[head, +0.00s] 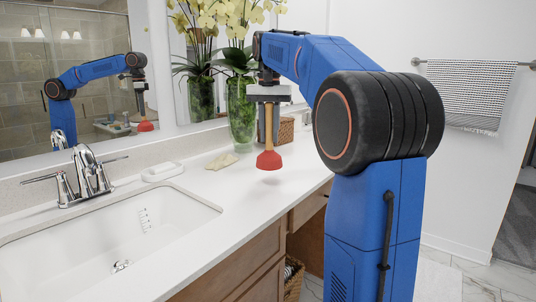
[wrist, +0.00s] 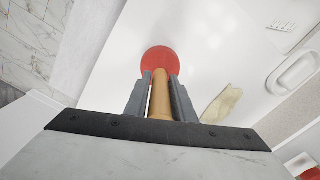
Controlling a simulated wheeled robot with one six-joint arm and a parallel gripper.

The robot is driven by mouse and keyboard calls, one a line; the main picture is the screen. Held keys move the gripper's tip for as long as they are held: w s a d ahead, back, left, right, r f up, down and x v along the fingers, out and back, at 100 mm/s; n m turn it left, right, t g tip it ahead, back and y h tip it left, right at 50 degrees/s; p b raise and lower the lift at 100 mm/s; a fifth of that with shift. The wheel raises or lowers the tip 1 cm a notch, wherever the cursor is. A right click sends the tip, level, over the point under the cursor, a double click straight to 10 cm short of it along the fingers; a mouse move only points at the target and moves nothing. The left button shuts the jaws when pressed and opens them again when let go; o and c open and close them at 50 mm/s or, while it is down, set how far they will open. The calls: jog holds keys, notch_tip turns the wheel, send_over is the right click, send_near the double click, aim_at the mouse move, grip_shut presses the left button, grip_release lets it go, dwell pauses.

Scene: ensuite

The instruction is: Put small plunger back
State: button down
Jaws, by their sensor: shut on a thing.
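The small plunger has a red cup (head: 269,160) and a wooden handle (head: 268,125). It hangs upright, cup down, from my gripper (head: 268,99) over the white counter (head: 222,183). In the wrist view the red cup (wrist: 160,60) shows beyond the fingertips, and the handle (wrist: 160,97) lies between the two grey fingers of my gripper (wrist: 160,82). The fingers are shut on the handle.
A sink (head: 105,240) with a chrome faucet (head: 88,175) is at the left. A soap dish (head: 162,172) and a beige cloth-like piece (head: 221,161) lie on the counter. A glass vase (head: 241,112) with yellow orchids and a woven basket (head: 285,131) stand behind the plunger. The counter's front edge is close.

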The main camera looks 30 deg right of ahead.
aim_at(270, 149)
jog(key=shift+f, duration=2.6)
jog(key=c, duration=1.5)
grip_release()
jog(key=shift+f, duration=0.1)
notch_tip(270, 149, up, 12)
jog(key=shift+r, duration=0.1)
